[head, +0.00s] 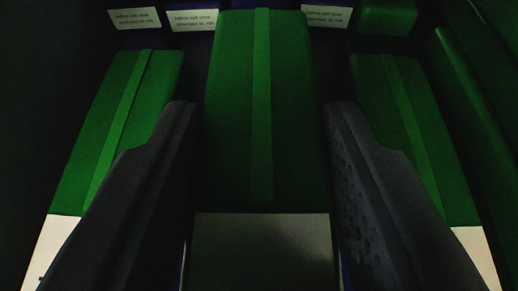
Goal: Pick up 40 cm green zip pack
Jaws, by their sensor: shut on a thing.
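A green zip pack (225,110) with a lighter green strip down its middle fills the centre of the head view. Its near part is a grey-white panel (262,250) in shadow. My gripper (262,125) has one dark finger on each side of this pack and is shut on it. Two similar green packs stand beside it, one at the left (85,130) and one at the right (385,110). I cannot read a size on any of them.
The side packs sit close outside my fingers, with pale lower panels. Small white printed labels (194,20) line the back. A dark green item (386,16) lies at the back right, and another long green form (470,90) runs along the right edge. The view is dim.

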